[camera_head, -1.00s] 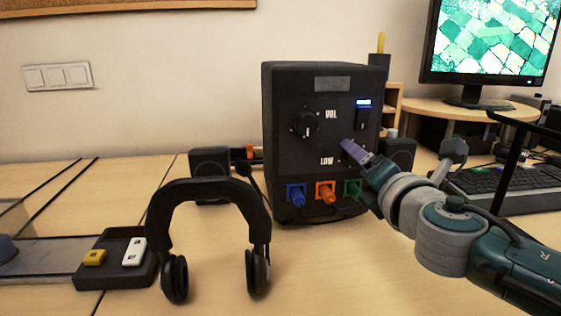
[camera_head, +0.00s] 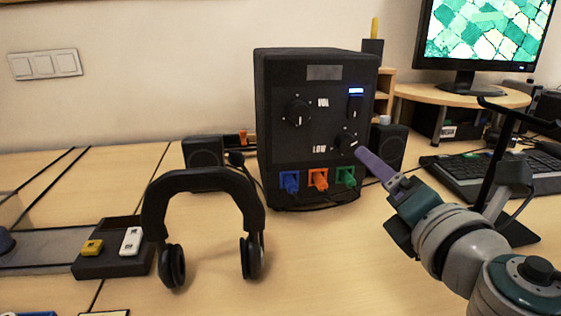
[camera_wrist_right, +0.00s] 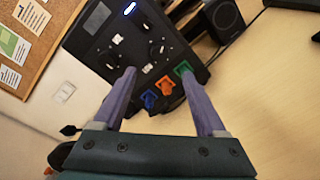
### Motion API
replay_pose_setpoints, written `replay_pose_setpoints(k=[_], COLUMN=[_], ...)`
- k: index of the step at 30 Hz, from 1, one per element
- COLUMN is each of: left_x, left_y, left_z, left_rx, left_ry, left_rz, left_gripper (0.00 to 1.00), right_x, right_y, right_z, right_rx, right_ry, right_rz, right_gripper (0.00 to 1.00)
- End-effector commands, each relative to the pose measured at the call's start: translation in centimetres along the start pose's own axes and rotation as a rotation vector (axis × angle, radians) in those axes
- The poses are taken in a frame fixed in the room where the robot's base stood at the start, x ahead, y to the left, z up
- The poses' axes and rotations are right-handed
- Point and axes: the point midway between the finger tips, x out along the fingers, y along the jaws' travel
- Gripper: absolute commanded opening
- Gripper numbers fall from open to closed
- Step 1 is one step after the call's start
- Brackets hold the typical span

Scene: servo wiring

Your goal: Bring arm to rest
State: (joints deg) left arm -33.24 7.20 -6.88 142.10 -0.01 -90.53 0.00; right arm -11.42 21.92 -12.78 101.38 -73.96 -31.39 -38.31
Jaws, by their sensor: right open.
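My right gripper (camera_head: 364,157) has long purple fingers and shows in front of the lower right of a black control box (camera_head: 315,110). In the right wrist view its fingers (camera_wrist_right: 158,73) are spread wide with nothing between them. The box face shows beyond the tips, apart from them as far as I can tell. In the head view the arm comes in from the lower right, over the table. The box carries a VOL knob (camera_head: 298,111), a LOW knob (camera_head: 345,141) near the fingertips, and a lit blue indicator. My left gripper is not in view.
Blue (camera_head: 289,182), orange (camera_head: 318,179) and green (camera_head: 345,176) plugs sit along the box's bottom. Black headphones (camera_head: 205,181) stand at front left. A monitor (camera_head: 487,35) and keyboard (camera_head: 470,177) are at right. A thin black stand (camera_head: 497,160) rises beside my right arm. The front middle table is clear.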

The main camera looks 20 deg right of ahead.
Motion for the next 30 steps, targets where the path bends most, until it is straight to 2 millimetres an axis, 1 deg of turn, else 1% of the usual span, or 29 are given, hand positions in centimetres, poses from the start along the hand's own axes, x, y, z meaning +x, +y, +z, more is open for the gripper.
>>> replay_pose_setpoints(k=[4, 6, 8, 11, 12, 14, 15, 17, 18, 19, 20, 21, 22, 23, 24, 26, 27, 29, 30], left_x=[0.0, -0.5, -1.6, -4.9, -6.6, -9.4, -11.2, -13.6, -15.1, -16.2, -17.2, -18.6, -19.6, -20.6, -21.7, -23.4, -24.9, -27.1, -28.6], left_y=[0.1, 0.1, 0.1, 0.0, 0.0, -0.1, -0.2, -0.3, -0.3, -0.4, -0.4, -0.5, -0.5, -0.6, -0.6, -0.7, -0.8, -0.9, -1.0], left_z=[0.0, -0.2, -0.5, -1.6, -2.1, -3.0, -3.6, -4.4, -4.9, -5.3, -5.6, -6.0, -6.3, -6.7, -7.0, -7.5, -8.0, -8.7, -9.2], left_rx=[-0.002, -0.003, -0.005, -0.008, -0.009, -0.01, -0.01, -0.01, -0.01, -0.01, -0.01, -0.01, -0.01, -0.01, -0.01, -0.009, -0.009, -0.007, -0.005], left_ry=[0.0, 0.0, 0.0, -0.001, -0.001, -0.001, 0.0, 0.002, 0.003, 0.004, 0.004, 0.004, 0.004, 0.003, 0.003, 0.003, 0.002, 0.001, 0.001], left_rz=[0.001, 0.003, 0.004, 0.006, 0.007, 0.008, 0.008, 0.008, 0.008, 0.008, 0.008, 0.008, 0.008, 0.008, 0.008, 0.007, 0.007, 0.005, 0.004], left_gripper=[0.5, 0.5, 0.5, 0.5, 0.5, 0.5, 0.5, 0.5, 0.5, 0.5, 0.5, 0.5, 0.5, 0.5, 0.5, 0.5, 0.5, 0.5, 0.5], right_x=[0.0, -0.1, -0.6, -2.3, -3.4, -5.6, -7.4, -10.3, -12.3, -13.8, -15.5, -17.6, -19.2, -20.9, -23.0, -26.0, -25.5, -25.5, -25.6], right_y=[0.0, 0.3, 0.8, 1.9, 2.2, 2.6, 3.0, 3.6, 4.3, 5.0, 5.8, 7.1, 8.2, 9.4, 11.0, 13.7, 14.6, 16.1, 17.3], right_z=[0.0, 0.4, 1.4, 4.2, 5.4, 6.8, 7.3, 7.5, 7.4, 7.2, 7.0, 6.8, 6.7, 6.6, 6.6, 6.7, 7.9, 9.5, 10.6], right_rx=[0.001, 0.027, 0.097, 0.342, 0.48, 0.708, 0.862, 1.074, 1.197, 1.282, 1.36, 1.451, 1.513, 1.568, 1.63, 1.7, 1.69, 1.686, 1.685], right_ry=[0.0, -0.004, -0.017, -0.058, -0.079, -0.114, -0.133, -0.158, -0.171, -0.178, -0.183, -0.187, -0.189, -0.189, -0.188, -0.178, -0.181, -0.182, -0.182], right_rz=[0.0, -0.01, -0.041, -0.157, -0.231, -0.367, -0.468, -0.63, -0.74, -0.821, -0.905, -1.014, -1.096, -1.179, -1.285, -1.436, -1.413, -1.408, -1.408], right_gripper=[0.74, 0.74, 0.74, 0.74, 0.74, 0.74, 0.74, 0.74, 0.74, 0.74, 0.74, 0.74, 0.74, 0.74, 0.74, 0.74, 0.74, 0.74, 0.74])
